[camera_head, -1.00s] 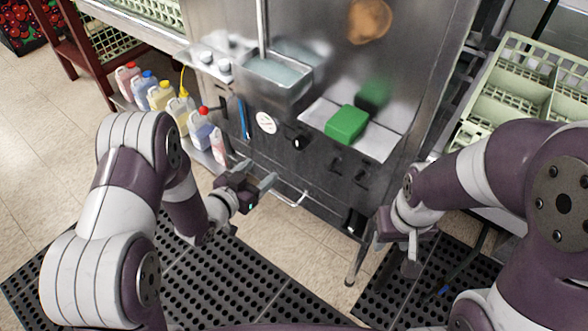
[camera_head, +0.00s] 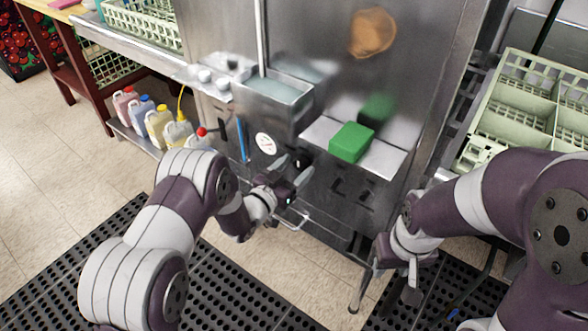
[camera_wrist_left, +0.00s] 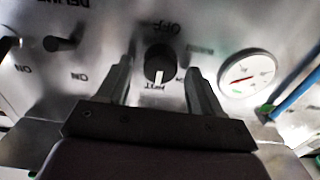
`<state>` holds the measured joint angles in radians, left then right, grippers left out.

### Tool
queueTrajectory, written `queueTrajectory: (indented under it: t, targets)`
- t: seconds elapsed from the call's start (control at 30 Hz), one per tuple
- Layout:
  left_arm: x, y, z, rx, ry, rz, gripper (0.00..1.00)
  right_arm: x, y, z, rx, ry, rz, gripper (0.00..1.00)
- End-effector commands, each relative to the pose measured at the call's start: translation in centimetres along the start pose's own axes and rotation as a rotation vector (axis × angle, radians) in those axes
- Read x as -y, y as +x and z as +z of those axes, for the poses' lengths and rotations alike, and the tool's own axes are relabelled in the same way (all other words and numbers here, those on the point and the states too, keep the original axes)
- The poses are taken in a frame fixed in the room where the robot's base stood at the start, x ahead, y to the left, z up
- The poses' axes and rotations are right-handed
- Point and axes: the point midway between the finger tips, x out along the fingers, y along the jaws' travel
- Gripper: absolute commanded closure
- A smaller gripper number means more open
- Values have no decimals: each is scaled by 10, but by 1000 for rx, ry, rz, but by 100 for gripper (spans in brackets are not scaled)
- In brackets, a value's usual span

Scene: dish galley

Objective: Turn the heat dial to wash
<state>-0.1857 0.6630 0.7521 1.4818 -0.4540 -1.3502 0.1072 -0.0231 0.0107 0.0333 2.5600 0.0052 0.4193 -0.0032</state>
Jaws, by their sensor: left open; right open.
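The heat dial is a round black knob with a white pointer mark on the steel machine front. It shows in the left wrist view (camera_wrist_left: 160,64), its pointer mark toward the bottom of the picture, with OFF lettering above and blurred lettering below. In the head view the dial (camera_head: 302,158) is partly hidden by my left gripper (camera_head: 291,172). In the wrist view my left gripper (camera_wrist_left: 160,72) is open, one finger on each side of the dial, with gaps visible; I cannot tell any contact. My right gripper (camera_head: 397,275) is open and empty, low at the right.
A round white gauge (camera_head: 265,144) and blue tube (camera_head: 242,140) are left of the dial. Dark switches (camera_wrist_left: 60,44) show in the wrist view. A green block (camera_head: 351,143) sits on the steel ledge above right. A bar handle (camera_head: 293,218) juts out below.

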Motion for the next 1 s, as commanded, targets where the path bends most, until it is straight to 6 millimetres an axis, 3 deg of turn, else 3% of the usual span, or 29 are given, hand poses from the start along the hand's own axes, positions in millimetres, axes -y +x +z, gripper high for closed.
queueTrajectory:
  t: [0.1, 0.27, 0.63, 1.0]
  targets:
    - [0, 0, 0, 0, 0, 0, 37, 0, 0, 0, 0, 0, 0, 57]
    - [0, 0, 0, 0, 1, 0, 88, 0, 0, 0, 0, 0, 0, 57]
    - [0, -1, 0, 0, -49, 0, 88, 0, -1, 0, 0, 0, 0, 57]
    - [1, -1, -1, 1, -327, 0, 88, 0, -4, 0, 0, 0, 0, 57]
